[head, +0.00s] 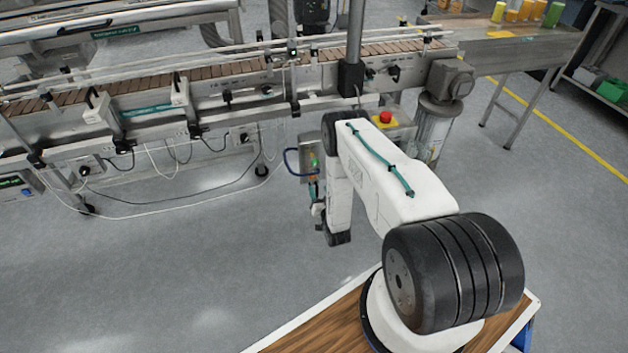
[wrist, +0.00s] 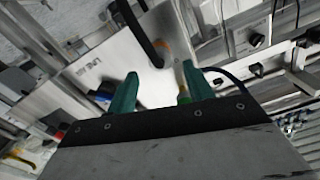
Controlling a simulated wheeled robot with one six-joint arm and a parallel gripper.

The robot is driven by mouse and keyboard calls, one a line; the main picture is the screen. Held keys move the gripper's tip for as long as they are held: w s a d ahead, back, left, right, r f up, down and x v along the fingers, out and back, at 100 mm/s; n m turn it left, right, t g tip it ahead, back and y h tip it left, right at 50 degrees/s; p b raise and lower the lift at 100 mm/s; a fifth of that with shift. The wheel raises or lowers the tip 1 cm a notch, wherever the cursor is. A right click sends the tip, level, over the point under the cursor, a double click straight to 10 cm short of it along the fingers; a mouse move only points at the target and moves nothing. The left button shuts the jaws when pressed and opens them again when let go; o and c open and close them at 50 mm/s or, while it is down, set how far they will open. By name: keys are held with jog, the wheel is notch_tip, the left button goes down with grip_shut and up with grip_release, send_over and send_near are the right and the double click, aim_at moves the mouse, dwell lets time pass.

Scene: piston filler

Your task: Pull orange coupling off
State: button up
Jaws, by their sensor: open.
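In the wrist view my gripper (wrist: 160,88) is open, with its two teal fingers apart and nothing visible between the tips. A small orange spot (wrist: 161,45) shows beside a curved black hose, beyond the fingertips; it may be the orange coupling, but it is too small to tell. A yellow-green piece (wrist: 183,97) shows just inside the right finger; I cannot tell whether it touches. In the head view my arm hangs down in front of the conveyor, and I cannot make out the fingers or the coupling clearly.
A steel panel (wrist: 150,85) lies behind the fingers in the wrist view. In the head view the conveyor (head: 215,85) runs across the back, with a grey control box (head: 309,160) and a red emergency button (head: 386,117) near my arm. Open floor (head: 200,260) is at left.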

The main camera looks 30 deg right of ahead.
aim_at(316, 182)
jog(key=x, duration=0.7)
